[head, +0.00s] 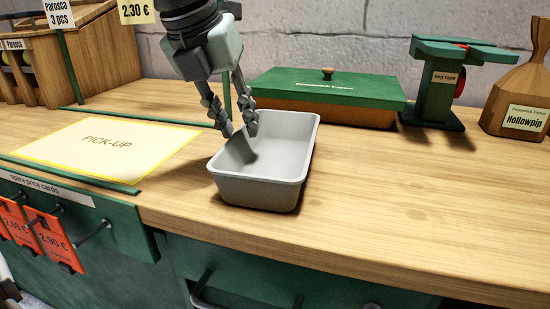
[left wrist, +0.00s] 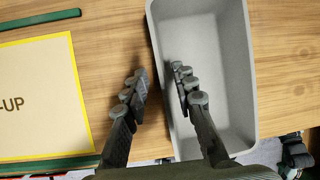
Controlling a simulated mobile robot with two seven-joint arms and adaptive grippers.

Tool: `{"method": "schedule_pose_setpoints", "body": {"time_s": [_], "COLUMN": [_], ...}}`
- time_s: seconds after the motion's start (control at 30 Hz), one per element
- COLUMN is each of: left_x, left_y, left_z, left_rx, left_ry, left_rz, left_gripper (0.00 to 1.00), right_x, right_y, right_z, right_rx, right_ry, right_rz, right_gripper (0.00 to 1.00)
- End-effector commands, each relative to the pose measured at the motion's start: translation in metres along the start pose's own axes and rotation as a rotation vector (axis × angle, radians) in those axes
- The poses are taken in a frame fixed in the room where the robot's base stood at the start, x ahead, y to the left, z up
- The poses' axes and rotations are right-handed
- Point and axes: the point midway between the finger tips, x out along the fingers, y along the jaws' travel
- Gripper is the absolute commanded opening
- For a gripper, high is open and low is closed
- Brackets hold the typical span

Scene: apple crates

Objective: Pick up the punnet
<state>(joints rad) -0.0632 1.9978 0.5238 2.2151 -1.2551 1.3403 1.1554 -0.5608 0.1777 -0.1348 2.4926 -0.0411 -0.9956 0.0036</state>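The punnet is a grey, empty, open-topped tray (head: 262,188) standing upright on the wooden counter. It also shows in the left wrist view (left wrist: 222,60). My left gripper (head: 239,133) is above the punnet's left long wall, pointing down with its fingers apart. In the left wrist view, my left gripper (left wrist: 157,75) has one finger outside that wall over the counter and the other over the inside. I cannot tell whether either finger touches the wall. A dark jointed part (left wrist: 296,152) at the lower right of the wrist view may be my right gripper; its fingers are not clear.
A yellow-edged PICK-UP mat (head: 105,150) lies left of the punnet. Behind it is a green-lidded box (head: 330,86); further right are a bag taper (head: 440,85) and a paper bag (head: 518,95). The counter right of the punnet is clear.

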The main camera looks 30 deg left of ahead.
Motion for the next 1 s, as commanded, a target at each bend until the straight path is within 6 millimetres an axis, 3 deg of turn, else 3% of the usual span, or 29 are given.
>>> {"method": "schedule_pose_setpoints", "body": {"time_s": [0.2, 0.5, 0.73, 1.0], "left_x": [0.032, 0.037, 0.036, 0.036], "left_y": [-0.003, -0.003, -0.003, -0.003], "left_z": [-0.002, -0.002, -0.002, -0.002], "left_rx": [-0.001, -0.002, -0.002, -0.002], "left_ry": [0.004, 0.000, 0.000, 0.000], "left_rz": [-0.001, -0.001, -0.002, -0.002], "left_gripper": [0.27, 0.27, 0.00, 0.00], "right_x": [0.001, 0.001, 0.001, 0.001], "right_y": [-0.001, -0.002, -0.002, -0.002], "right_z": [-0.003, -0.004, -0.004, -0.004], "right_rx": [0.000, 0.001, 0.001, 0.001], "right_ry": [0.012, 0.018, 0.018, 0.019], "right_rz": [-0.003, -0.005, -0.005, -0.005], "right_gripper": [0.40, 0.40, 0.40, 0.40]}}
